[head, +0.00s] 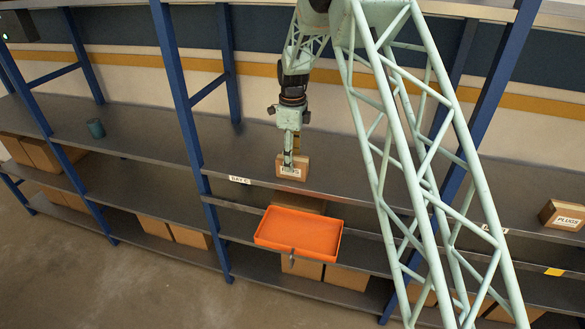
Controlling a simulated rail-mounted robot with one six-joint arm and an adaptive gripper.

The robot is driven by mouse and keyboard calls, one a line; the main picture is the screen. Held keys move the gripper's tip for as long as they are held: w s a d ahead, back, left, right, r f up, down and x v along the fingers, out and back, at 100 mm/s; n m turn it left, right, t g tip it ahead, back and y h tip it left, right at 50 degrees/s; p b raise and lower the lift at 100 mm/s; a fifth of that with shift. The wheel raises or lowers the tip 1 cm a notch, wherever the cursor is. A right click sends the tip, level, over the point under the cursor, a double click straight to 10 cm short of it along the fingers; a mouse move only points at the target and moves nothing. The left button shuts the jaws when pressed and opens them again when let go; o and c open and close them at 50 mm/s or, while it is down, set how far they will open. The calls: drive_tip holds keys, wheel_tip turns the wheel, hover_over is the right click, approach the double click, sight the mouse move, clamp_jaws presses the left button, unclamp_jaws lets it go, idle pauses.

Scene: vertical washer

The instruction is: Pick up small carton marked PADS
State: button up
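A small brown carton (303,168) stands upright on the upper shelf, near its front edge, just right of the tag reading BAY C or similar. A white label on its front carries text too small to read surely. My gripper (291,155) points down right at the carton's top. One pale green finger overlaps the carton's front face in the picture. The other finger is largely hidden, so I cannot tell whether the fingers touch or grip the carton. The carton appears to rest on the shelf.
An orange tray (300,248) juts out below the upper shelf, in front. A carton marked PLUGS (548,213) stands at the far right. Blue uprights (182,95) divide the bays. The upper shelf left of the gripper is clear.

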drive_tip(key=shift+f, duration=1.75)
drive_tip(key=c, duration=1.1)
